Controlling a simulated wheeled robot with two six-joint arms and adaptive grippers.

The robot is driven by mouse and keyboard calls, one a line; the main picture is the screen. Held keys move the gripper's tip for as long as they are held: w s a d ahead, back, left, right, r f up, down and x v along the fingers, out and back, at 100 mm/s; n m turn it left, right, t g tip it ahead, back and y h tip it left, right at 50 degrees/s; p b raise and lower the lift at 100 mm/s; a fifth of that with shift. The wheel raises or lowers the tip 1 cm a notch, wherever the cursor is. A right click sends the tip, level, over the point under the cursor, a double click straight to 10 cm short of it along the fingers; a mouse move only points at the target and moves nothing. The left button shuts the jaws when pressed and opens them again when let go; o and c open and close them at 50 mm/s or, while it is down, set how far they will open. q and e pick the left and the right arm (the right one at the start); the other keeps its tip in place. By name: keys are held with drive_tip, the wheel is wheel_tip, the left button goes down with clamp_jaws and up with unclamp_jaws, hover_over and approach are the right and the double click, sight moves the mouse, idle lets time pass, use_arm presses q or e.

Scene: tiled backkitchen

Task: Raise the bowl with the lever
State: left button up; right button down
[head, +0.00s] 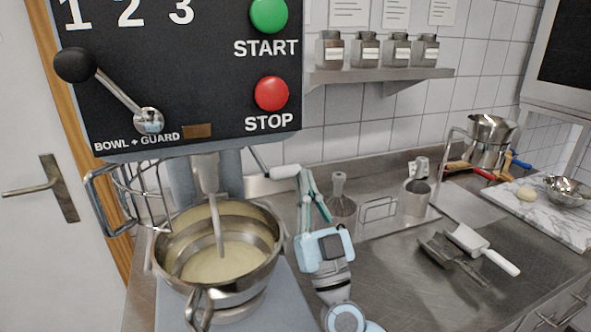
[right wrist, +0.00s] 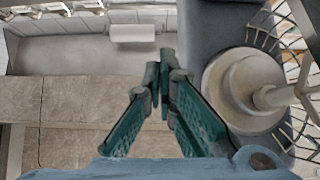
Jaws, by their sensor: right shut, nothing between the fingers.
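The steel bowl (head: 268,217) sits under the mixer head with pale dough or batter in it and a mixing tool reaching down into it. A lever with a white grip (head: 285,172) sticks out from the mixer's right side; the grip also shows in the right wrist view (right wrist: 135,33). My right gripper (head: 305,175) is shut and empty, its teal fingers pointing up beside the outer end of the white grip. In the right wrist view its fingertips (right wrist: 160,65) are just below the grip's right end; whether they touch it I cannot tell. My left gripper is out of view.
The mixer's black panel (head: 215,90) has a black-knobbed handle (head: 75,65). A wire guard (head: 130,190) hangs above the bowl's left side. The front counter is mostly clear.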

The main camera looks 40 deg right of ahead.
sight(296, 173)
use_arm(q)
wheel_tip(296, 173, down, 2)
drive_tip(key=b, duration=0.2)
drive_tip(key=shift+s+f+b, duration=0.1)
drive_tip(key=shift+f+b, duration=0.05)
drive_tip(key=shift+b, duration=0.25)
use_arm(e)
drive_tip(key=w, duration=0.1)
drive_tip(key=w+d, duration=0.1)
drive_tip(key=w, duration=0.3)
drive_tip(key=shift+d, duration=0.4)
